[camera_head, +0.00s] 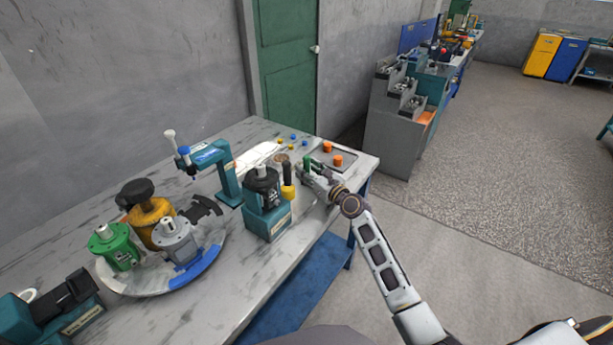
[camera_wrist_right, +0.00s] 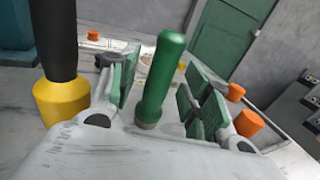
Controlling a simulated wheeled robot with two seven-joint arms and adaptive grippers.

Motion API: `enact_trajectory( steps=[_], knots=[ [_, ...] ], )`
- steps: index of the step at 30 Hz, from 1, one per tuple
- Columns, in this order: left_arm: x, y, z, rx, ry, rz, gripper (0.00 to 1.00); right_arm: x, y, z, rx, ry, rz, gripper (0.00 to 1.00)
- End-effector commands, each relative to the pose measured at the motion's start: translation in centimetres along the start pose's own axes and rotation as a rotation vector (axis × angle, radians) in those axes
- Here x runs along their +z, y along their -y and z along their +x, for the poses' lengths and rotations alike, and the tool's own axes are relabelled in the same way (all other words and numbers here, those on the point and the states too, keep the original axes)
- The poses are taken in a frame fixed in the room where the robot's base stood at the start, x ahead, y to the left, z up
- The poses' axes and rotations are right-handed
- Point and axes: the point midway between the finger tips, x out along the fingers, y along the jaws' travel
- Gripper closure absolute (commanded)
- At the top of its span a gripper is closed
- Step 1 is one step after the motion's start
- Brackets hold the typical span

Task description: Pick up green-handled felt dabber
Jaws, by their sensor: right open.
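The green-handled felt dabber (camera_wrist_right: 161,72) stands roughly upright, leaning slightly in the right wrist view. My right gripper (camera_wrist_right: 163,98) is open, with one green-padded finger on each side of the handle. A gap shows between the handle and the pads on both sides. In the head view my right gripper (camera_head: 313,175) is low over the bench at the dabber. My left gripper is not in view.
A black-handled tool with a yellow base (camera_wrist_right: 60,98) stands close left of my right gripper. A black motor on a teal block (camera_head: 266,210) is left of it. Orange caps (camera_head: 337,160) lie on a tray beyond. A round turntable (camera_head: 205,262) holds several motors.

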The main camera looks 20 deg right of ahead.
Motion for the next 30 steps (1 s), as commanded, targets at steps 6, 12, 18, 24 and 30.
enact_trajectory(
  steps=[6, 12, 18, 24, 30],
  knots=[
    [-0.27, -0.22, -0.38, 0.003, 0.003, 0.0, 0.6, -0.01, -0.03, 1.07, 0.0, 0.0, 0.0, 0.52],
    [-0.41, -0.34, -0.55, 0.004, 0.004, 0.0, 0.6, 0.03, -0.03, 1.16, 0.0, 0.0, 0.0, 0.52],
    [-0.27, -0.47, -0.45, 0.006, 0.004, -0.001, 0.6, 0.03, -0.02, 1.15, 0.0, 0.0, 0.0, 0.52],
    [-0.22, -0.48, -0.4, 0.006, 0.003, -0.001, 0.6, 0.03, -0.03, 1.14, 0.0, 0.0, 0.0, 0.65],
    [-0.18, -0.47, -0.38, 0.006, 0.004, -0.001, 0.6, 0.03, -0.03, 1.13, 0.0, 0.0, 0.0, 0.91]
  ],
)
